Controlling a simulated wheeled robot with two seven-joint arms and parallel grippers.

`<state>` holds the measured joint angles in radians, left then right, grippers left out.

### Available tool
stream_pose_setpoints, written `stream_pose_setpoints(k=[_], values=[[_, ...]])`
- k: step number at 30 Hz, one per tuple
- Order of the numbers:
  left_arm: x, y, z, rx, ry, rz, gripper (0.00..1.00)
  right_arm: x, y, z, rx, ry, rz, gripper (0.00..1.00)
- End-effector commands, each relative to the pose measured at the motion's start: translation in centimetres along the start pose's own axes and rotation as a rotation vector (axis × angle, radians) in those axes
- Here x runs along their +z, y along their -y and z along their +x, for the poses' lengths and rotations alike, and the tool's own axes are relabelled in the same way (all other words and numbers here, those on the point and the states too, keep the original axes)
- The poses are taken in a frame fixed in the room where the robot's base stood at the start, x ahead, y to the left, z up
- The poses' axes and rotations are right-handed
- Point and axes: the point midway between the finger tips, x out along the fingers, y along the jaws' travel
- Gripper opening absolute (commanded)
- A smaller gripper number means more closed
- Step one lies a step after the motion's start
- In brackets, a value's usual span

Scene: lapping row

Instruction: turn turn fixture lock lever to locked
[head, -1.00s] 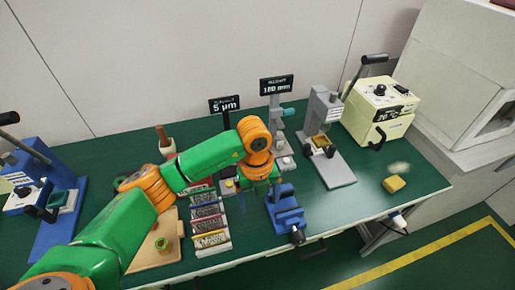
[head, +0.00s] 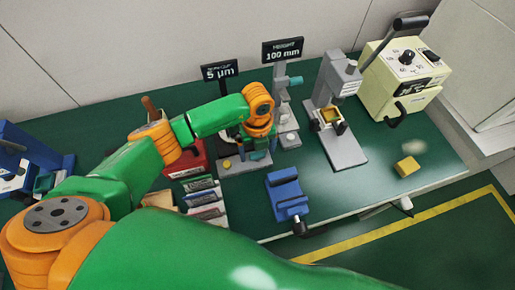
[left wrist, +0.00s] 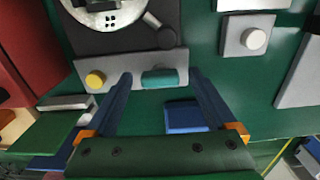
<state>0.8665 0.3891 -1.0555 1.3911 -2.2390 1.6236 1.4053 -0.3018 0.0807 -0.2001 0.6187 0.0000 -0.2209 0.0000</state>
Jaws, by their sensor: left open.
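The fixture is a low grey base (head: 240,166) below the 5 µm sign. It carries a yellow knob (left wrist: 95,79) and a short teal lever (left wrist: 158,78), lying crosswise in the left wrist view. A dark block with a round metal disc (left wrist: 105,12) sits behind them. My left gripper (left wrist: 161,75) is open, with its two blue fingers pointing at the base and the teal lever between their tips in the picture. I cannot tell whether they touch it. In the head view the gripper (head: 258,146) hides part of the fixture. My right gripper is not in view.
A blue vise (head: 287,194) stands in front of the fixture. A grey stand (head: 284,105) is behind it, and a grey press (head: 338,115) to the right. A red box (head: 188,160) and small racks (head: 203,195) are at left. Green bench is clear toward the yellow block (head: 407,166).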

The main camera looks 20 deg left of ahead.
Motion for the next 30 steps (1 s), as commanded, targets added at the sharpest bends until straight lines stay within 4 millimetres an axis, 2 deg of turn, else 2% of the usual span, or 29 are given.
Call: stream_pose_setpoints(k=[2,3,12,22,30], values=[[0.0,0.0,0.0,0.0,0.0,0.0,0.9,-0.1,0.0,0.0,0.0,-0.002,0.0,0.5],[0.0,0.0,0.0,0.0,0.0,0.0,0.85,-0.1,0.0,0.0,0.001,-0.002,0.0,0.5],[0.0,0.0,-0.1,-0.001,0.0,0.0,0.04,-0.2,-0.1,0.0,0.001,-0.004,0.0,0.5],[0.1,0.1,0.0,-0.002,0.002,0.058,0.04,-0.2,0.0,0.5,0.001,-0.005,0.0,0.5],[0.1,0.1,0.2,-0.002,0.004,0.257,0.04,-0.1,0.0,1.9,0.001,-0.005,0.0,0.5]])
